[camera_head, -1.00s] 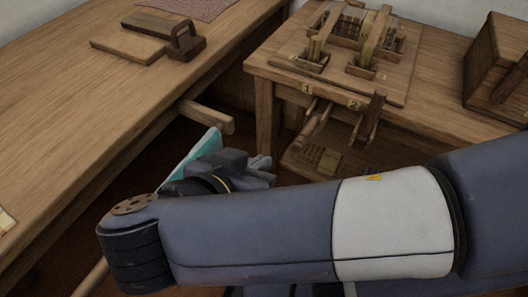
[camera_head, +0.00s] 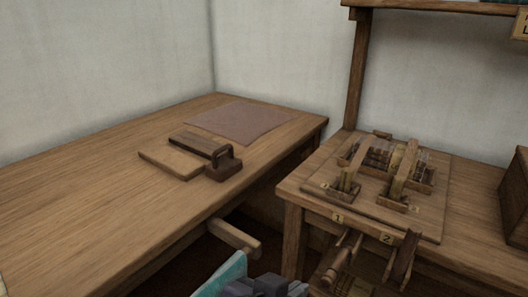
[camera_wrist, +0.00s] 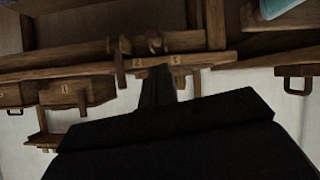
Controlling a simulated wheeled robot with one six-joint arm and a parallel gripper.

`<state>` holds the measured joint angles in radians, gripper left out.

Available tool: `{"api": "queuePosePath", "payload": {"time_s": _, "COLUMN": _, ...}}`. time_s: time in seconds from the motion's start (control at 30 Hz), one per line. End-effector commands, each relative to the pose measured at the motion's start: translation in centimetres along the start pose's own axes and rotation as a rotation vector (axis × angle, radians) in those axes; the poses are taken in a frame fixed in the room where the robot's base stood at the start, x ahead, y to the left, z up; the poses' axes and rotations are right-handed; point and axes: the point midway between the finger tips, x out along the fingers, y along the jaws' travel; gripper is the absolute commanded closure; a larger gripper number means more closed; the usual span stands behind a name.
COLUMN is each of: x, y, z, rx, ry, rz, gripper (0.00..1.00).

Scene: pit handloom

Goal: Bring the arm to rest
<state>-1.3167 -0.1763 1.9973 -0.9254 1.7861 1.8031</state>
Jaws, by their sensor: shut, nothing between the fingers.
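My gripper (camera_wrist: 158,85) shows as a dark shape at the bottom middle of the wrist view. Its fingers are together with nothing between them, and they point toward a wooden beam with number tags. In the head view only a grey part of my wrist end (camera_head: 265,286) shows at the bottom edge, low between the two tables. The rest of my arm is outside that view. I cannot tell from the wrist view how far the fingertips are from the beam.
The long wooden table (camera_head: 90,215) holds a board (camera_head: 170,164), a dark handled block (camera_head: 223,170) and a brownish cloth (camera_head: 243,122). The right table (camera_head: 462,222) holds a wooden rig (camera_head: 335,203). A peg (camera_head: 234,236) juts between the tables. A teal piece (camera_head: 222,275) is beside my wrist.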

Motion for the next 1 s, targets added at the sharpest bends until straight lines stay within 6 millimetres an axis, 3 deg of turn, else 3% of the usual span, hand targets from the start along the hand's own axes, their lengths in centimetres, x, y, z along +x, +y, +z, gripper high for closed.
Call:
{"api": "queuePosePath", "payload": {"time_s": 0.5, "x": 5.0, "y": 0.4, "z": -1.7, "rx": 0.002, "ry": 0.000, "rz": 0.003, "gripper": 1.00}}
{"api": "queuePosePath", "payload": {"time_s": 1.0, "x": 5.8, "y": 0.4, "z": -2.1, "rx": 0.000, "ry": 0.001, "rz": 0.000, "gripper": 1.00}}
